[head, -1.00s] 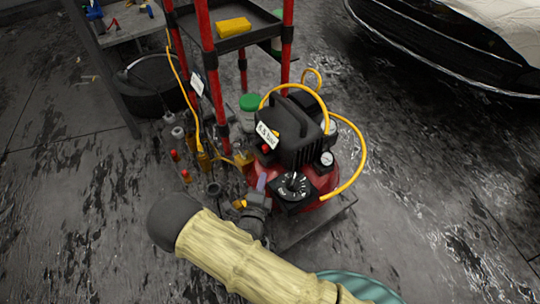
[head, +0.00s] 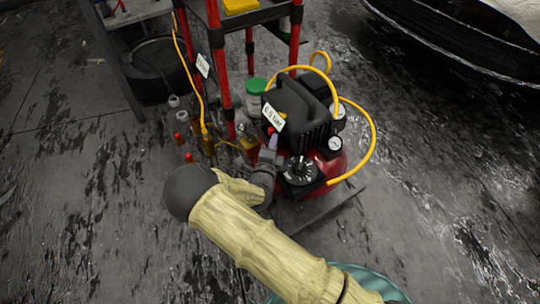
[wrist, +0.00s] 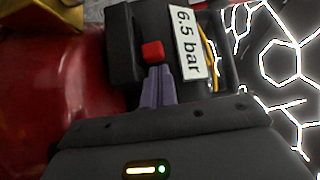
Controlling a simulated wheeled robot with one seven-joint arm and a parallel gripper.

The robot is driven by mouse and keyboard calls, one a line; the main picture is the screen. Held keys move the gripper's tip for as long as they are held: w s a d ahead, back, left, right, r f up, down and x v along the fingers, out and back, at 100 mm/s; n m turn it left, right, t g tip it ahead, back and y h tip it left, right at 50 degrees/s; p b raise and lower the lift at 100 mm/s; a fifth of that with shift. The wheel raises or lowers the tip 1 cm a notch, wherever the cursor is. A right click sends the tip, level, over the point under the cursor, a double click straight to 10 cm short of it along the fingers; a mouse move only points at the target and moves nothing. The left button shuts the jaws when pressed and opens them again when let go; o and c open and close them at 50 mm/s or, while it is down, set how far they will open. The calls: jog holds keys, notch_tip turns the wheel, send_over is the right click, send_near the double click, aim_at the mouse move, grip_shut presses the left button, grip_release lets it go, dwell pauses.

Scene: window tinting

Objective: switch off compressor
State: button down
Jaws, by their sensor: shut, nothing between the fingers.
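The compressor (head: 297,108) has a black ribbed top, a red tank and a yellow hose, and stands on the floor at the middle of the head view. A white label reading 6.5 bar (wrist: 187,42) is on its black housing. A red switch button (wrist: 152,52) sits on the housing beside the label. My gripper (head: 273,142) is at the housing's left side. In the wrist view its purple-grey fingers (wrist: 158,85) are shut and empty, with the tips just below the red button. I cannot tell whether they touch it.
A red-posted cart with a tray holding a yellow object (head: 240,6) stands behind the compressor. Several small bottles (head: 190,140) stand to the left on the floor. A pressure gauge (head: 335,143) and black dial (head: 299,170) are on the compressor.

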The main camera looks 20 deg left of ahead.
aim_at(268, 130)
jog(key=shift+w+a, duration=0.1)
jog(key=shift+w, duration=0.3)
jog(key=shift+w+a+b, duration=0.35)
jog(key=shift+w+a, duration=0.65)
jog(key=shift+a, duration=0.2)
jog(key=shift+w+a+r, duration=0.15)
jog(key=shift+a, duration=0.1)
